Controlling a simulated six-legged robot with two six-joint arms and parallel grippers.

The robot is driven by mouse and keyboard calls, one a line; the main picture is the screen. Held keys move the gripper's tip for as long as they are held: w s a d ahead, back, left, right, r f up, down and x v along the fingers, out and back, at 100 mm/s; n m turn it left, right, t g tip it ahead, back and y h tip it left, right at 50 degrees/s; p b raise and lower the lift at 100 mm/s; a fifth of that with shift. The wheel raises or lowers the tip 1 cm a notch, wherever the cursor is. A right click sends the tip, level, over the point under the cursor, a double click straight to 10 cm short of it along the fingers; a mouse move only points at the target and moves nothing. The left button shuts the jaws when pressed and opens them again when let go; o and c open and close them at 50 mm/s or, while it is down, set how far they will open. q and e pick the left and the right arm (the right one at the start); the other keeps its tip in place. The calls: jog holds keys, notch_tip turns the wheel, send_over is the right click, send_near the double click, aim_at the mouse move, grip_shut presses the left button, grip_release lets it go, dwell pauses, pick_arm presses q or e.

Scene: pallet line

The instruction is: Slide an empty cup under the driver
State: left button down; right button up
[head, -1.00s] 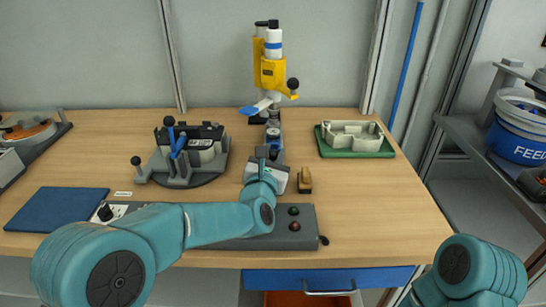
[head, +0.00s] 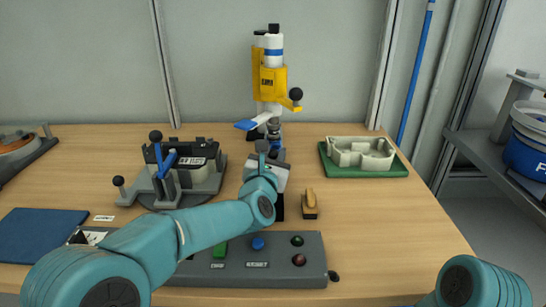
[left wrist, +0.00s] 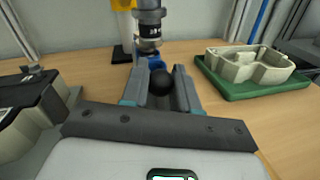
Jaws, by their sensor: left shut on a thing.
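The driver (head: 272,80) is a white and yellow upright tool with a black ball lever, standing at the back of the bench. Its lower tip (left wrist: 149,28) shows in the left wrist view above a blue ring-shaped part (left wrist: 155,62), possibly a cup; whether it is empty I cannot tell. My left gripper (head: 263,150) reaches forward to just in front of the driver. In the left wrist view my left gripper (left wrist: 161,88) is shut on a black ball knob (left wrist: 162,82). What the knob is fixed to is hidden. My right gripper is out of view.
A clamp fixture (head: 180,170) stands left of the arm. A beige moulded part (head: 360,154) sits on a green tray (head: 389,172) at right. A small brush-like block (head: 310,205) is close right of my gripper. A button panel (head: 255,268) lies in front.

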pick_arm(q)
jog(key=shift+r, duration=0.2)
jog(key=c, duration=1)
grip_release()
jog(key=shift+w, duration=0.15)
jog(key=shift+o, duration=0.5)
jog(key=shift+w+f, duration=0.15)
jog(key=shift+f, duration=0.1)
jog(key=shift+s+r, duration=0.15)
jog(key=shift+s, duration=0.35)
jog(key=s+a+b, duration=0.2)
jog(key=s+a, duration=0.1)
jog(key=s, duration=1.2)
jog(key=shift+s+b, duration=0.25)
jog(key=shift+b, duration=0.1)
jog(key=shift+a, duration=0.1)
